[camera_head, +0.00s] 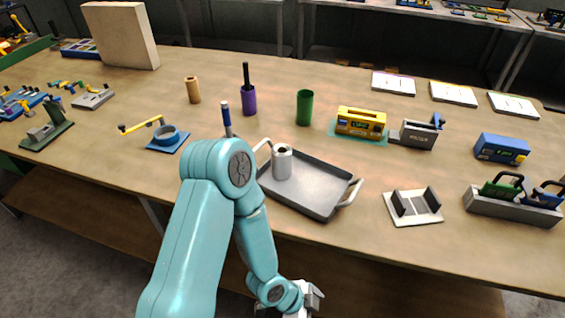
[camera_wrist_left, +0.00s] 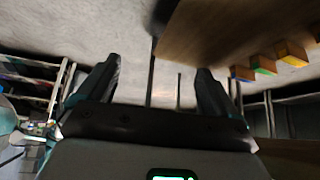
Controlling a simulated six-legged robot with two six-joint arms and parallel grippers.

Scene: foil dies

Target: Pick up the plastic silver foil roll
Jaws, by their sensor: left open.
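The silver foil roll (camera_head: 281,163) stands upright in the left part of a dark grey tray (camera_head: 318,212) with light handles, close to the front of the table. My left gripper (camera_head: 300,300) is at the bottom of the head view, in front of the table and away from the roll. In the left wrist view, its two dark fingers (camera_wrist_left: 157,70) are apart with nothing between them. The roll does not show in the wrist view. My right gripper is not in view.
A blue-handled tool (camera_head: 226,119), purple cup (camera_head: 249,100) and green cylinder (camera_head: 304,107) stand behind the tray. A white-based holder (camera_head: 412,206) is to its right. My left arm covers part of the table's front edge. Bare tabletop lies between the tray and holder.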

